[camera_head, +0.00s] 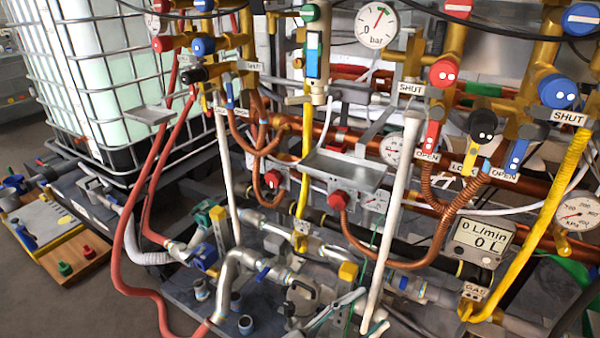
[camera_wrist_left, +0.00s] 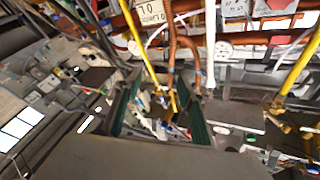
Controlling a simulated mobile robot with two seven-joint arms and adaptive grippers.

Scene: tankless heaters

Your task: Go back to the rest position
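My left gripper (camera_head: 322,303) seems to be low in the middle of the head view, among pipes and hoses, partly lost in the clutter. In the left wrist view its two dark green fingers (camera_wrist_left: 160,92) stand well apart. No held object is clear between them; pipes and fittings show in the gap behind. Whether a finger touches any pipe cannot be told. My right gripper does not show in either view.
Copper pipes (camera_head: 448,215), a yellow hose (camera_head: 563,185) and red hoses (camera_head: 127,235) crowd the space. A pressure gauge (camera_head: 377,24) and a flow display (camera_head: 481,239) sit among them. A caged white tank (camera_head: 110,75) stands at the left. Bare floor (camera_head: 70,312) shows at the lower left.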

